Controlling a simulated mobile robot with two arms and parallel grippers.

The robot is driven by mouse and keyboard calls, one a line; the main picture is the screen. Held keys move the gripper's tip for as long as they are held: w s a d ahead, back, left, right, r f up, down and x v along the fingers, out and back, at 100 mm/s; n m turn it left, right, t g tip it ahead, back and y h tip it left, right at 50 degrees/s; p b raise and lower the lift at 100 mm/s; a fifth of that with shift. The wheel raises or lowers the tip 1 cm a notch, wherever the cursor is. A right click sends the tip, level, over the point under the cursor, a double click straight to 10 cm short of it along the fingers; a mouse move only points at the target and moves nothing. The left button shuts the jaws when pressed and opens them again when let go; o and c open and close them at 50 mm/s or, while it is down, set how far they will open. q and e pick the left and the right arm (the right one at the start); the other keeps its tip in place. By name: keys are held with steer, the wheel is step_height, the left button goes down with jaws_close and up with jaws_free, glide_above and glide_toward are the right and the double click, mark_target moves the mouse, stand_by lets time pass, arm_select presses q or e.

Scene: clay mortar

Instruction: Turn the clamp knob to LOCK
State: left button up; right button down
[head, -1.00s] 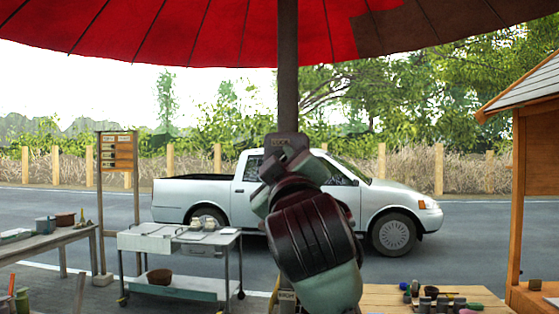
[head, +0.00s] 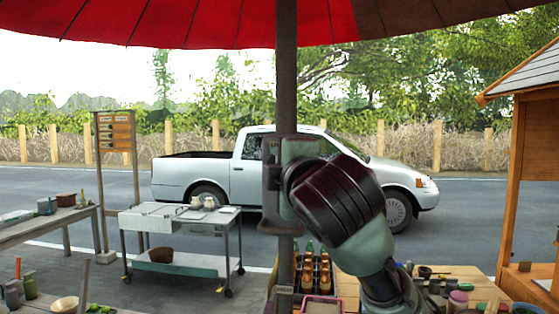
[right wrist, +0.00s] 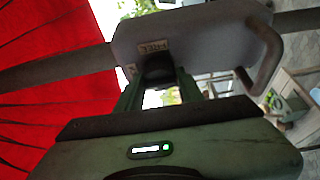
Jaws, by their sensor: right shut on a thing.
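My right gripper (head: 292,180) comes in from the lower right and covers the plate's right part. The knob is hidden in the head view. My left gripper is not in view.
A red umbrella canopy (head: 190,22) hangs overhead. A crate of bottles (head: 318,278) stands below the clamp. A wooden table (head: 455,275) with jars is at lower right. A metal cart (head: 180,215) stands left and a white pickup (head: 225,178) is parked behind.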

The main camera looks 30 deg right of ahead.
stand_by(0.6)
steer(key=c, duration=0.9)
jaws_free()
steer(key=shift+s+a, duration=0.1)
steer(key=b+v, duration=0.2)
steer(key=v, duration=0.5)
steer(key=shift+s, duration=0.25)
steer(key=shift+a, duration=0.1)
